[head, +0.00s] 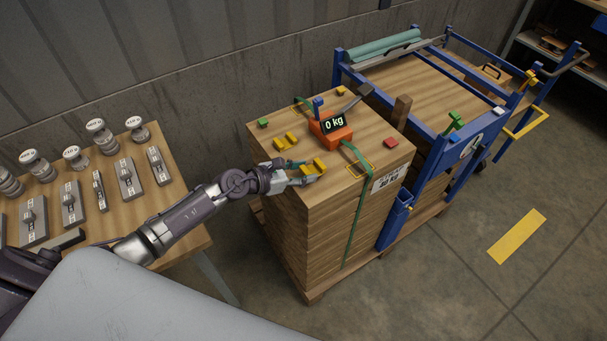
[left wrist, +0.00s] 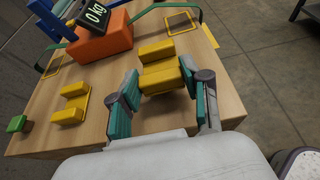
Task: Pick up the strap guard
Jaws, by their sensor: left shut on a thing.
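A yellow strap guard (head: 313,167) is at the near edge of the top of the wooden stack (head: 332,222). My left gripper (head: 296,177) reaches in from the left and is shut on this guard. In the left wrist view, the teal pads of my left gripper (left wrist: 157,91) are on either side of the yellow strap guard (left wrist: 158,55). I cannot tell whether the guard still touches the wood. A second yellow strap guard (head: 285,142) lies farther back on the stack; it also shows in the left wrist view (left wrist: 70,104). My right gripper is not in view.
An orange device reading 0 kg (head: 331,132) stands on the stack. A green strap (head: 361,205) hangs down its front beside a yellow outlined square (head: 360,170). Small green (head: 263,123) and red (head: 390,143) blocks lie there. A blue-framed cart (head: 450,150) stands right; a weights table (head: 190,195) left.

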